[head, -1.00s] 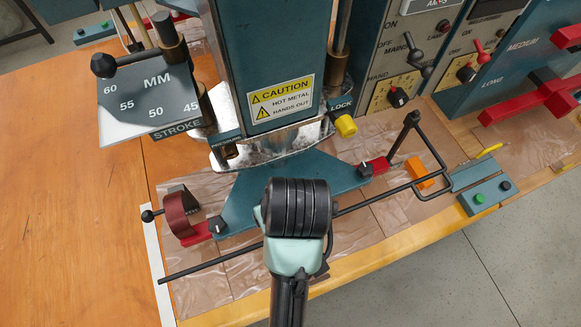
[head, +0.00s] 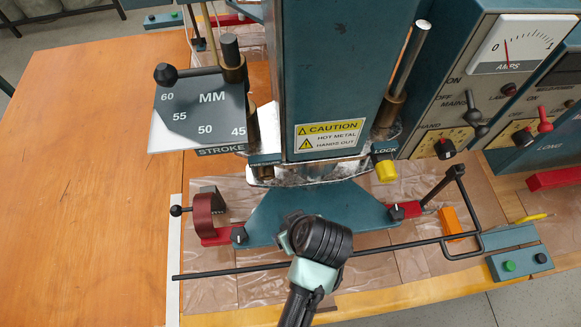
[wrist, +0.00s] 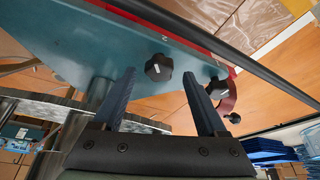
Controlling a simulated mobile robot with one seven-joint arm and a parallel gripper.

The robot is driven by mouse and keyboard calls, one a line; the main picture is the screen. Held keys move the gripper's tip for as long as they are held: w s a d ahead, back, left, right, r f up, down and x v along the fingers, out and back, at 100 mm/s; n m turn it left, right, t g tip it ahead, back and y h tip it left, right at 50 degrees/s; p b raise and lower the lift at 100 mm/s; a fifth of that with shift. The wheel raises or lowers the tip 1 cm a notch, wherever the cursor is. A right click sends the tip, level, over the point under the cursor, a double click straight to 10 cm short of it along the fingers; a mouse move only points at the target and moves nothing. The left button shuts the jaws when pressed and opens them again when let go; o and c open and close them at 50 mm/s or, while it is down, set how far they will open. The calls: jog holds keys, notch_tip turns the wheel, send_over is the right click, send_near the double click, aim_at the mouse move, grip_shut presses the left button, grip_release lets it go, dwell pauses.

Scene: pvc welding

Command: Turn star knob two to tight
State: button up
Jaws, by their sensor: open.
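A black star knob (wrist: 158,67) with a white mark stands on the teal base plate in the wrist view, beside a small label that looks like a 2. My gripper (wrist: 160,73) is open, with its two fingers to either side of this knob in the picture; I see no clear contact. In the head view my wrist covers this middle part of the teal plate (head: 305,200). A second knob (wrist: 218,88) shows past the right finger, by the red curved clamp. In the head view, knobs show at the plate's left end (head: 239,236) and right end (head: 396,212).
A long black rod (head: 380,247) runs along the front of the plate. The press column (head: 345,80) with its hot-metal caution label rises behind. The red curved clamp (head: 205,215) stands left, an orange block (head: 450,222) right. The wooden table at left is clear.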

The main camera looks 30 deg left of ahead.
jog(key=shift+x, duration=0.9)
jog(key=shift+r, duration=0.1)
jog(key=shift+c, duration=0.2)
grip_shut()
